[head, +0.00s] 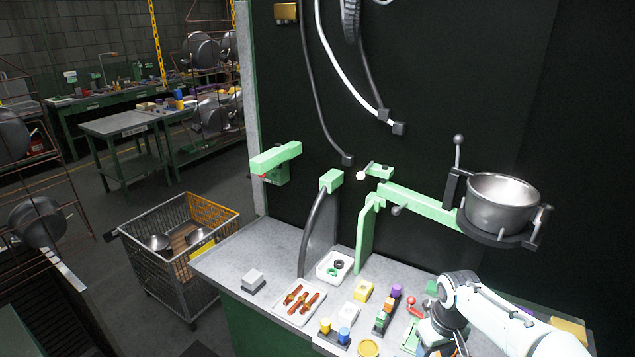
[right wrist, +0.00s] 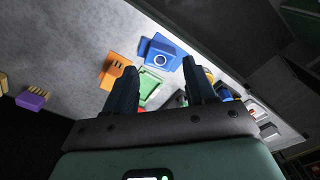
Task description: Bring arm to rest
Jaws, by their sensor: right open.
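My right arm (head: 500,315) comes in from the lower right in the head view and bends down over the right part of the grey workbench (head: 235,262). Its gripper is mostly hidden there at the picture's bottom edge. In the right wrist view my right gripper (right wrist: 160,72) is open, with two dark fingers apart and nothing held between them. Beyond the fingers lie a blue block (right wrist: 163,54), an orange block (right wrist: 115,70) and a green tray-like piece (right wrist: 149,87) on the bench. My left gripper is not in view.
A metal pot (head: 502,205) sits in a ring holder on a green bracket arm (head: 420,203) above my right arm. A white tray of brown-red parts (head: 299,302), a white bin (head: 334,267) and several small coloured pieces crowd the bench. A wire cart (head: 180,240) stands left.

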